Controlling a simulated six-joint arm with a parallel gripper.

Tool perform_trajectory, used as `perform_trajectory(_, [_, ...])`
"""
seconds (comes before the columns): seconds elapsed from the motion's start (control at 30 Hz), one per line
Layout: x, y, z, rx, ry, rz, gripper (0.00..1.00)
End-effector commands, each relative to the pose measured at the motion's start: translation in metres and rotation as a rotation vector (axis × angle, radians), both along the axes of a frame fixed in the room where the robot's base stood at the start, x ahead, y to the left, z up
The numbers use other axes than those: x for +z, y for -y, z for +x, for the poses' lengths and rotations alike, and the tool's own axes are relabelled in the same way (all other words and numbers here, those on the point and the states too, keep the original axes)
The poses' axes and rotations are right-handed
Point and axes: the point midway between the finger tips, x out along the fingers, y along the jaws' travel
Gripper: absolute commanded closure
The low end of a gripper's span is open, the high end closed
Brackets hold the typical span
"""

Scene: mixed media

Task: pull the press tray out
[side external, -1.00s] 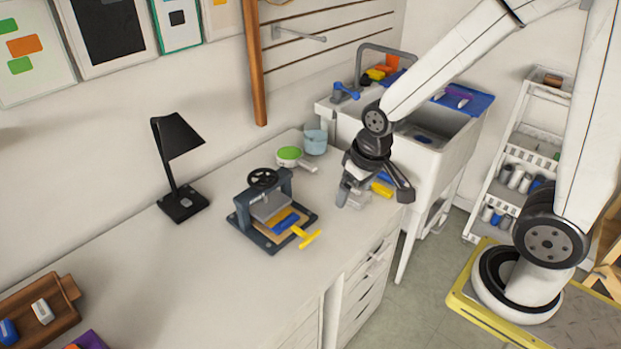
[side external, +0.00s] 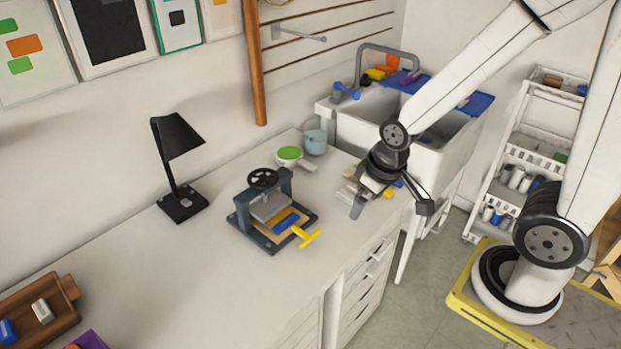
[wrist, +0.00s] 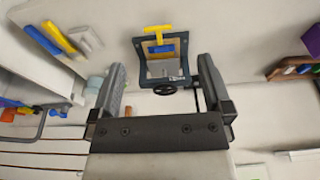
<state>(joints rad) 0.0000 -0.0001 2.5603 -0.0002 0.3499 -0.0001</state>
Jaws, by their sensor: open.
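The dark grey press (side external: 262,203) with a black handwheel stands upright on the white worktop. Its tan press tray (side external: 284,222) lies in the base with a blue block on it, and a yellow T-shaped handle (side external: 306,237) sticks out at the front right. In the wrist view the press (wrist: 161,64) is beyond the fingers, its yellow handle (wrist: 158,29) at the top. My gripper (side external: 392,212) is open and empty, to the right of the press and apart from it. In the wrist view both fingers of my gripper (wrist: 161,75) are spread wide.
A green-topped round item (side external: 289,154) and a pale blue bucket (side external: 314,142) stand behind the press. A black lamp (side external: 178,165) stands to its left. Blue and yellow tools (wrist: 50,37) lie near the worktop edge. The worktop in front of the press is clear.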

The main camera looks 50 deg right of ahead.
Motion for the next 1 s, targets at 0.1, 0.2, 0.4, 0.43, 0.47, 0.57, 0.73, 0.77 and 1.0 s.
perform_trajectory(0.1, [0.000,0.000,0.000,0.000,0.000,0.000,0.00])
perform_trajectory(0.2, [0.000,0.000,0.000,0.000,0.000,0.000,0.00])
perform_trajectory(0.4, [0.000,0.000,0.000,0.000,0.000,0.000,0.03])
perform_trajectory(0.43, [0.000,0.000,0.000,0.000,0.000,0.000,0.13])
perform_trajectory(0.47, [0.000,0.000,0.000,-0.001,0.000,0.000,0.22])
perform_trajectory(0.57, [0.000,0.000,0.002,-0.014,-0.003,0.004,0.50])
perform_trajectory(0.73, [-0.005,0.002,0.013,-0.090,-0.025,0.031,0.50])
perform_trajectory(0.77, [-0.006,0.002,0.016,-0.112,-0.033,0.039,0.50])
perform_trajectory(1.0, [-0.024,0.008,0.049,-0.374,-0.109,0.125,0.50])
